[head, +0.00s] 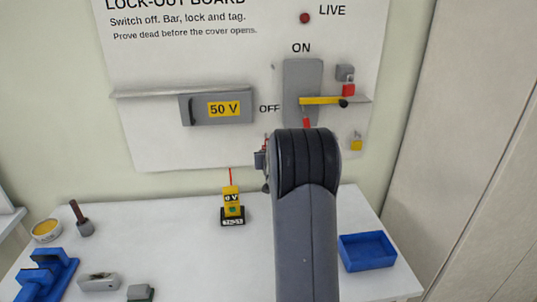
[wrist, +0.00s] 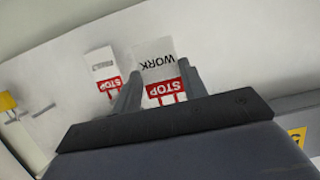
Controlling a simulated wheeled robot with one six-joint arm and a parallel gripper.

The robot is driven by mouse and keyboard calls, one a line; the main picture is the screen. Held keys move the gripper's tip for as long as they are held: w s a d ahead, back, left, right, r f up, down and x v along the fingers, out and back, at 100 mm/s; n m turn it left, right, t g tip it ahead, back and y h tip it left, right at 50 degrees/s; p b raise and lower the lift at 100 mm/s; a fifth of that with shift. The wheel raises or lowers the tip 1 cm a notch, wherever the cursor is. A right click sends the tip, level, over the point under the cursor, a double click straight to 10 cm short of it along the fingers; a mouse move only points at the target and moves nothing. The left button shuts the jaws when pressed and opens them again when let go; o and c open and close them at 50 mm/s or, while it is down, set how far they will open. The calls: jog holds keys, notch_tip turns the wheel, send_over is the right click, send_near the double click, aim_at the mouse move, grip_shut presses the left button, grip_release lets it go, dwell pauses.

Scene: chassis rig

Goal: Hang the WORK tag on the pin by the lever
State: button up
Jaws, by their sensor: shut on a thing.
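The WORK tag (wrist: 157,60) is a white card with a red STOP band, seen upside down in the wrist view. My gripper (wrist: 161,78) is shut on it, with a grey finger on each side. In the head view my dark arm hides the gripper and the tag. I cannot make out the pin for certain. A second STOP tag (wrist: 102,66) shows left of my gripper in the wrist view, partly behind the finger.
A grey 50 V box (head: 217,108) is left of the switch. A red block (head: 348,90) and a yellow block (head: 356,144) are at its right. A yellow 0 V tester (head: 232,197) stands on the table, with a blue tray (head: 367,250) at the right.

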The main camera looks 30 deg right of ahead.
jog(key=shift+s+a+b, duration=0.3)
jog(key=shift+s, duration=0.4)
jog(key=shift+s+a+b, duration=0.35)
jog(key=shift+s, duration=0.3)
jog(key=shift+s+a+b, duration=0.3)
jog(key=shift+s, duration=0.4)
jog(key=shift+r, duration=0.1)
